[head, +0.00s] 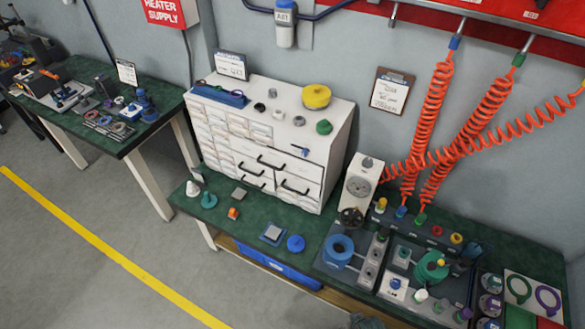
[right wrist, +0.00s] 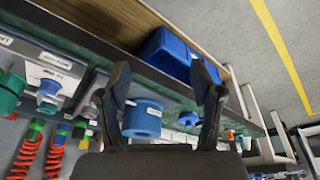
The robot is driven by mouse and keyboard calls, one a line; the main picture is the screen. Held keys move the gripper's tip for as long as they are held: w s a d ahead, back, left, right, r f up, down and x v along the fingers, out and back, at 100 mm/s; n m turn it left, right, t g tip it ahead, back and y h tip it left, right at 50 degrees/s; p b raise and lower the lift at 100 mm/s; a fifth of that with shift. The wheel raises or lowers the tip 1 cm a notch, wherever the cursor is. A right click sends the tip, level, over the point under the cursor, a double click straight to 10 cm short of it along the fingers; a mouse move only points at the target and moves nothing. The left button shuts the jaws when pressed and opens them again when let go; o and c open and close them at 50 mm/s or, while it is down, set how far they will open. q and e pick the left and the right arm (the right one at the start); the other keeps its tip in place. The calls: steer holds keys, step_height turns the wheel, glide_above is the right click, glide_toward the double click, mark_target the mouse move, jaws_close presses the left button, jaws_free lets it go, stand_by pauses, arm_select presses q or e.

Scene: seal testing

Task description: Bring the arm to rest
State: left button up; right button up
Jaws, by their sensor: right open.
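My right gripper (right wrist: 163,82) shows in the right wrist view with its two dark fingers spread apart and nothing held between them. Beyond the fingers is the green-topped bench (head: 290,228), with a blue cylindrical fixture (right wrist: 143,118) seen through the gap. That fixture also stands at the front of the bench in the head view (head: 338,250). A small dark shape at the bottom edge of the head view may be part of my right arm, but I cannot tell. My left gripper is in neither view.
A white drawer cabinet (head: 265,140) stands on the bench. Orange coiled hoses (head: 430,130) hang from the red wall rail to the test fixtures. A blue bin (head: 275,265) sits below the bench top. Another table (head: 95,100) is at the left. Grey floor at lower left is clear.

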steer(key=s+d+f+g, duration=0.1)
steer(key=s+f, duration=0.1)
steer(key=f, duration=0.8)
steer(key=s+f, duration=0.2)
steer(key=f, duration=0.7)
steer(key=s+d+f, duration=0.2)
steer(key=s+f, duration=1.1)
steer(key=shift+f+g, duration=0.25)
steer(key=shift+g, duration=0.15)
